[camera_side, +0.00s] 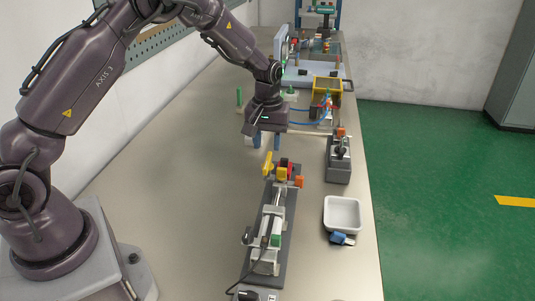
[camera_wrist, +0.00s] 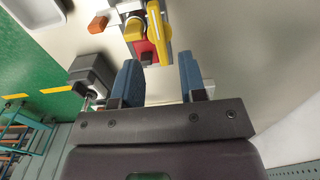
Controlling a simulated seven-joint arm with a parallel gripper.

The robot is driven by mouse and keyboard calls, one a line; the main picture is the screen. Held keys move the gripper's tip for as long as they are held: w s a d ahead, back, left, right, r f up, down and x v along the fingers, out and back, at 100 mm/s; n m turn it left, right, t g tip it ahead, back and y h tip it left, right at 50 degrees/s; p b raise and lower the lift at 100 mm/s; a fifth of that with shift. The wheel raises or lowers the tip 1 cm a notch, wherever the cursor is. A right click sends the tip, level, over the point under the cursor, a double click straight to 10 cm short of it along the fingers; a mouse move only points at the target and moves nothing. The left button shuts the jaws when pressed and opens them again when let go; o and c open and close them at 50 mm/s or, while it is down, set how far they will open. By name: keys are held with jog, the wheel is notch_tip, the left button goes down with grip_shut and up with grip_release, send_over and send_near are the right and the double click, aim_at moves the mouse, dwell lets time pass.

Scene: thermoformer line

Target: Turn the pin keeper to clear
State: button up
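A grey fixture (camera_side: 287,215) on the bench has a cluster of coloured parts at its far end. A yellow upright lever (camera_side: 268,161) stands at the left of this cluster, beside a red part (camera_side: 290,168); it looks like the pin keeper, but I cannot be certain. In the wrist view the yellow lever (camera_wrist: 157,30) lies next to the red part (camera_wrist: 148,50), ahead of the fingers. My gripper (camera_side: 266,141) hangs just beyond the cluster, pointing down. Its blue fingers (camera_wrist: 160,78) are spread apart with nothing between them.
An orange block (camera_side: 299,182) sits at the cluster's right. A grey box fixture (camera_side: 338,170) and a white tray (camera_side: 342,214) stand to the right, with a blue item (camera_side: 342,239) by the tray. A yellow frame (camera_side: 327,88) stands farther back. The bench left of the fixture is clear.

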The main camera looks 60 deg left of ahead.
aim_at(268, 160)
notch_tip(268, 160, up, 8)
dwell(0.5)
jog(key=s+d+r+m+t, duration=0.2)
jog(key=s+r+m, duration=0.1)
jog(key=s, duration=0.5)
jog(key=s+d+r+m+t, duration=0.1)
jog(key=s+d+r+m, duration=0.2)
jog(key=s, duration=0.6)
jog(key=s+d+r+m+t, duration=0.2)
jog(key=s+d+r+m, duration=0.1)
jog(key=s+r, duration=0.4)
jog(key=shift+s+t, duration=0.3)
jog(key=shift+s, duration=0.85)
